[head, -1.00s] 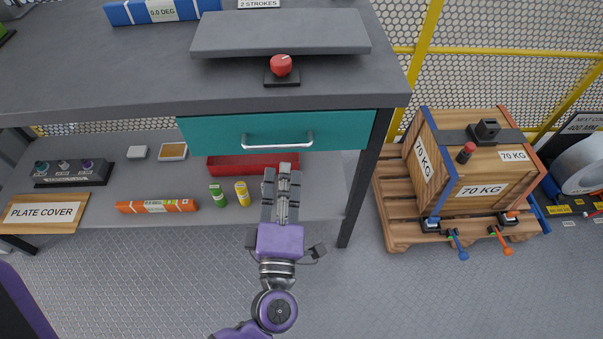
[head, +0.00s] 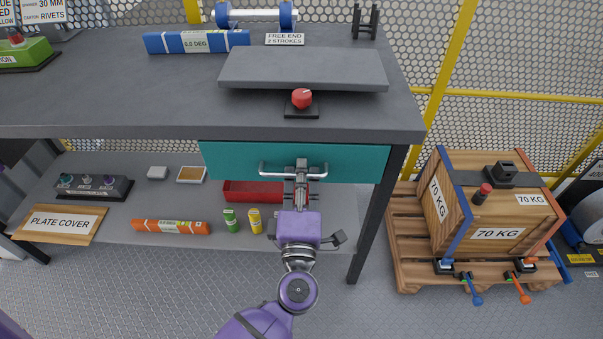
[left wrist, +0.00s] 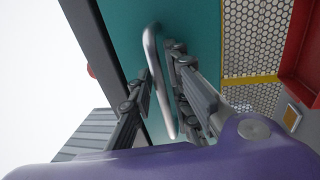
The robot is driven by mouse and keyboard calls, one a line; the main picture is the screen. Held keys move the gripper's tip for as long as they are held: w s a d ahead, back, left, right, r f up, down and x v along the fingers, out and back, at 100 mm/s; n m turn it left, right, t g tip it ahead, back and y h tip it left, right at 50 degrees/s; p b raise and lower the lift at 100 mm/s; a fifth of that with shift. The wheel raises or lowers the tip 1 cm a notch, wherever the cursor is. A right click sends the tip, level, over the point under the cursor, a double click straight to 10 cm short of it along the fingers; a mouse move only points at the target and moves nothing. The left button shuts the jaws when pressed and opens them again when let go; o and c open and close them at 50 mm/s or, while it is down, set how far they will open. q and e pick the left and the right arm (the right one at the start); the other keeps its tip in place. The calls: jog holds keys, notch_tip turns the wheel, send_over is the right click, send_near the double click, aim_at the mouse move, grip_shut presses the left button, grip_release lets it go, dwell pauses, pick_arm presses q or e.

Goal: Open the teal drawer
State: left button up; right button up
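The teal drawer (head: 228,165) sits under the grey bench top, its front close under the top's edge; it looks shut. Its silver bar handle (head: 263,169) crosses the middle of the front. My left gripper (head: 302,172) is at the handle's middle in the head view, with its fingers turned one above the other. In the left wrist view, the handle (left wrist: 152,42) passes between the two fingers of my left gripper (left wrist: 162,62). The fingers stand apart with teal showing between bar and one finger, so it looks open around the bar. My right gripper is not in view.
The bench top (head: 120,100) carries a grey slab (head: 300,68) and a red knob (head: 302,98). A lower shelf holds a red tray (head: 250,192) and small cans (head: 254,220). A wooden crate (head: 490,205) on a pallet stands right of the bench leg (head: 375,220).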

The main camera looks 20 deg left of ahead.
pick_arm(q)
grip_shut()
jog(key=shift+s, duration=0.1)
